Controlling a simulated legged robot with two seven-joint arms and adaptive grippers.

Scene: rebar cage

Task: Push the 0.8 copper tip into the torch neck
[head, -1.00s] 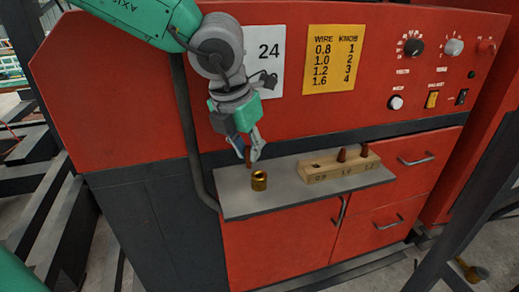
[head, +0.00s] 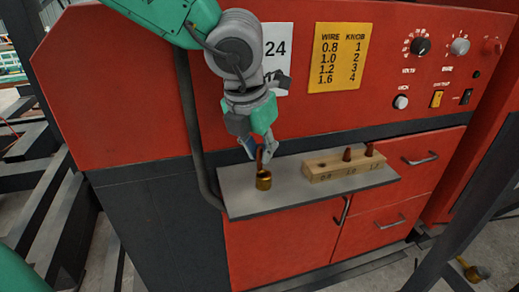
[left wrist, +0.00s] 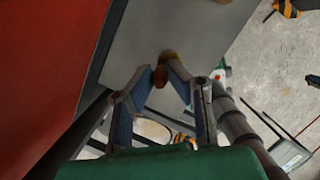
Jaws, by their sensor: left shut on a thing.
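The 0.8 copper tip (head: 259,160) is a small reddish-brown piece, upright between the fingers of my left gripper (head: 260,151). The left gripper is shut on it. The torch neck (head: 264,182) is a short brass cylinder standing on the grey shelf. The tip's lower end is at the neck's top opening; I cannot tell how far inside it is. In the left wrist view the tip (left wrist: 160,76) is between the fingertips, with the brass neck (left wrist: 170,56) just beyond, partly hidden. My right gripper is not in view.
A wooden block (head: 345,167) on the grey shelf (head: 238,205) holds two copper tips; its 0.8 hole is empty. The red cabinet with a yellow wire/knob chart (head: 338,57) rises behind. A dark hose (head: 188,130) runs down left of the shelf.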

